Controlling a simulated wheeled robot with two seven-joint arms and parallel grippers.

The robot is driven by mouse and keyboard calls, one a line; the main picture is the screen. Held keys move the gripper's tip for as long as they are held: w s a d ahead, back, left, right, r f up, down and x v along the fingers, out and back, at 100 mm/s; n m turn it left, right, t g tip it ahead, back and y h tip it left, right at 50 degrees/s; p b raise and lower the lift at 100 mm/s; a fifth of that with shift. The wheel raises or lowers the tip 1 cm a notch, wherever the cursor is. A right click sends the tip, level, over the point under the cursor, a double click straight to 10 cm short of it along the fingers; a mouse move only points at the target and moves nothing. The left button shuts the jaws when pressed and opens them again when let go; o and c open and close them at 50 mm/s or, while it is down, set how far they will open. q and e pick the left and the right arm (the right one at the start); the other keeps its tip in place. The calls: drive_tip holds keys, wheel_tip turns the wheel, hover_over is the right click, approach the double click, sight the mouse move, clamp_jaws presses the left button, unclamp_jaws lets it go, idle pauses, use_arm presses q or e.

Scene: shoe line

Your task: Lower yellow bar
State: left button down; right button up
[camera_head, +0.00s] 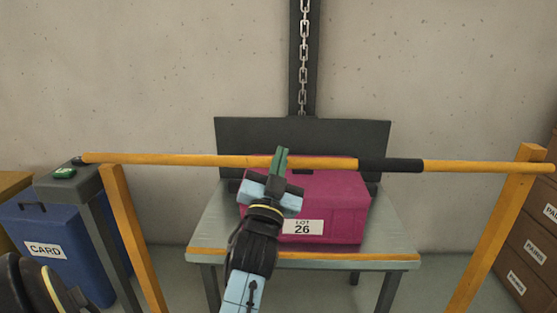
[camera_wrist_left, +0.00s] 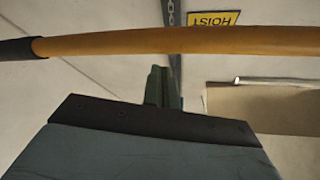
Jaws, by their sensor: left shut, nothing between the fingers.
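The yellow bar (camera_head: 200,160) runs level across the whole width between two yellow posts, with a black sleeve (camera_head: 390,165) right of its middle. My left gripper (camera_head: 281,159) is shut and empty, its green fingertips overlapping the bar in the head view. In the left wrist view the bar (camera_wrist_left: 180,42) crosses above the closed fingertips (camera_wrist_left: 163,72), with its black sleeve at the left. I cannot tell whether the fingers touch the bar. My right gripper is not in view.
The left post (camera_head: 130,240) stands beside a grey pedestal (camera_head: 75,187) with a green button; the right post (camera_head: 495,235) stands by brown boxes (camera_head: 525,245). Behind the bar a magenta crate (camera_head: 345,205) sits on a grey table (camera_head: 215,230), below a hanging chain (camera_head: 303,60). A blue bin (camera_head: 50,230) stands left.

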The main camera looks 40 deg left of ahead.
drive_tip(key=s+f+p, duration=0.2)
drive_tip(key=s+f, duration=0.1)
use_arm(q)
drive_tip(key=s+d+f+b, duration=0.3)
drive_tip(key=s+d+b, duration=0.1)
drive_tip(key=s, duration=0.3)
drive_tip(key=shift+d+b, duration=0.4)
drive_tip(key=shift+d, duration=0.5)
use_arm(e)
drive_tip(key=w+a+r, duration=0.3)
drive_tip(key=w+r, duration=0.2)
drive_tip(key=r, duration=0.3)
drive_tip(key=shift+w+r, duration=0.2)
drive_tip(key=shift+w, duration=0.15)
use_arm(q)
drive_tip(key=shift+s, duration=0.15)
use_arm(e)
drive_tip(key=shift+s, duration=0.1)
